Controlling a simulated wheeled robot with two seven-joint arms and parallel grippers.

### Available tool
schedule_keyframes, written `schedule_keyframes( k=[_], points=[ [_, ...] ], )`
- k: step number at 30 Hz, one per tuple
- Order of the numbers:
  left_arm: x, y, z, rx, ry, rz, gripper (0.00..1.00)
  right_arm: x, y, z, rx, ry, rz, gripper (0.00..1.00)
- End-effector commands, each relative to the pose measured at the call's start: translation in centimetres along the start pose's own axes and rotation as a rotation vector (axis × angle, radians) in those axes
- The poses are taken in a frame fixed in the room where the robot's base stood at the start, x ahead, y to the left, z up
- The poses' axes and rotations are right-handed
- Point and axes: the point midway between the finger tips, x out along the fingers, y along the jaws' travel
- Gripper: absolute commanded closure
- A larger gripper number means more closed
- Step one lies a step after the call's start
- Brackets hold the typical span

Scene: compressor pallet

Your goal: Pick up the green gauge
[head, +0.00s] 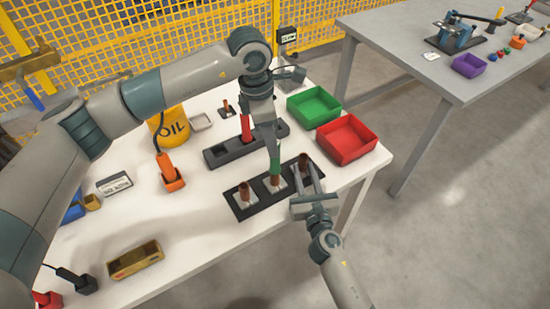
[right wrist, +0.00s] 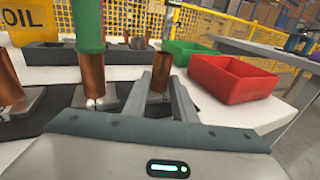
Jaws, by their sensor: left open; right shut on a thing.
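The green gauge (head: 275,150) is upright at the middle copper cylinder (head: 275,181) of the black three-place base (head: 240,207). In the right wrist view, the lower part of the green gauge (right wrist: 88,25) meets the top of that cylinder (right wrist: 93,78). My left gripper (head: 266,118) points down at the gauge's top end and is open; whether its fingers touch the gauge is unclear. My right gripper (head: 307,180) is shut on the right copper cylinder (head: 303,161), which also shows between its fingers in the right wrist view (right wrist: 159,82).
A red gauge (head: 246,127) stands in a dark holder (head: 218,157) just behind. Green (head: 314,104) and red (head: 347,138) bins stand at the right. An orange tool (head: 168,171) and the oil drum (head: 170,127) are at the left. The white table's front middle is mostly clear.

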Motion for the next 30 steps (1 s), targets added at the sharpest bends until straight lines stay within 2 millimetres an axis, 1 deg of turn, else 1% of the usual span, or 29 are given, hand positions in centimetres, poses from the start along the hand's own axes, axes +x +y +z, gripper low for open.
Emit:
schedule_keyframes(
  k=[1,3,7,11,20,23,26,30],
  points=[
    [0.9,-0.1,0.0,0.0,0.001,-0.004,0.58,0.0,0.0,0.0,0.0,0.0,0.001,1.0],
    [1.9,-0.1,0.0,0.0,0.002,-0.003,0.58,0.0,0.0,0.0,0.0,0.0,0.0,1.0],
    [3.5,-0.1,0.1,-0.001,0.0,-0.002,0.58,0.0,0.0,0.0,0.0,0.0,0.0,1.0],
    [4.1,0.0,0.0,0.0,0.0,-0.001,0.58,0.0,0.0,0.0,0.0,0.0,0.0,1.0],
    [4.2,0.0,0.0,0.0,0.0,0.0,0.58,0.0,0.0,0.0,0.0,0.0,0.0,1.0],
    [4.5,-0.1,0.1,0.0,0.0,-0.001,0.58,0.0,0.0,0.0,0.0,0.0,0.0,1.0],
    [5.3,-0.1,0.1,0.0,0.001,-0.002,0.58,0.0,0.0,0.0,0.0,0.0,0.0,1.0],
    [7.1,-0.2,0.3,-0.002,0.0,-0.003,0.58,0.0,0.0,0.0,0.0,0.0,0.0,1.0]
  ],
)
